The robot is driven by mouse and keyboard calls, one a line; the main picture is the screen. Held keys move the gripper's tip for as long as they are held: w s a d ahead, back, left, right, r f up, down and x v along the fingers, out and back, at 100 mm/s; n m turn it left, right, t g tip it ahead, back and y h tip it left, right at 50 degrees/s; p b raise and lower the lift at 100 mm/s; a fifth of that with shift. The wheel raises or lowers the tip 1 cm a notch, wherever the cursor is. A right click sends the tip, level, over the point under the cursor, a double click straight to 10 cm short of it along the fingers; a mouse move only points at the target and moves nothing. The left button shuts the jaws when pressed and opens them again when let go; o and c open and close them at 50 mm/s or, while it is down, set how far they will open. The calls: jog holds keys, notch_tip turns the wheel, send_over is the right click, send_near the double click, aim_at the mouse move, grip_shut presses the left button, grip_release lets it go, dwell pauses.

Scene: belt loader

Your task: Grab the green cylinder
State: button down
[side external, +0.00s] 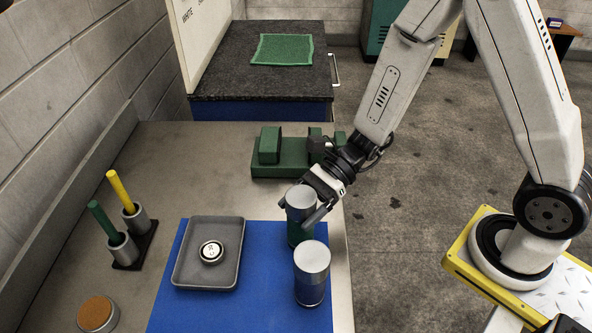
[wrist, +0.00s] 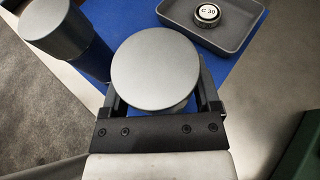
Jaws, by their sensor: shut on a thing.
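The green cylinder (side external: 297,233) stands upright on the blue mat (side external: 203,312), with a grey metal top and a green lower body. My gripper (side external: 308,209) is shut on it near its upper part, coming from the right and behind. In the wrist view the cylinder's round grey top (wrist: 155,68) lies between the two fingers of my gripper (wrist: 160,95); its green side is hidden there. A second cylinder (side external: 311,275) with a grey top and dark blue lower part stands just in front of it, and also shows at upper left in the wrist view (wrist: 62,35).
A grey tray (side external: 183,276) left of the cylinders holds a round weight (side external: 211,252) marked C 30. A green block fixture (side external: 278,170) stands behind. Holders with a green rod (side external: 100,218) and a yellow rod (side external: 121,192) stand at left, near a brown-topped round can (side external: 97,313).

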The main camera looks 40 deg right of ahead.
jog(key=shift+r, duration=0.1)
jog(key=shift+r, duration=4.9)
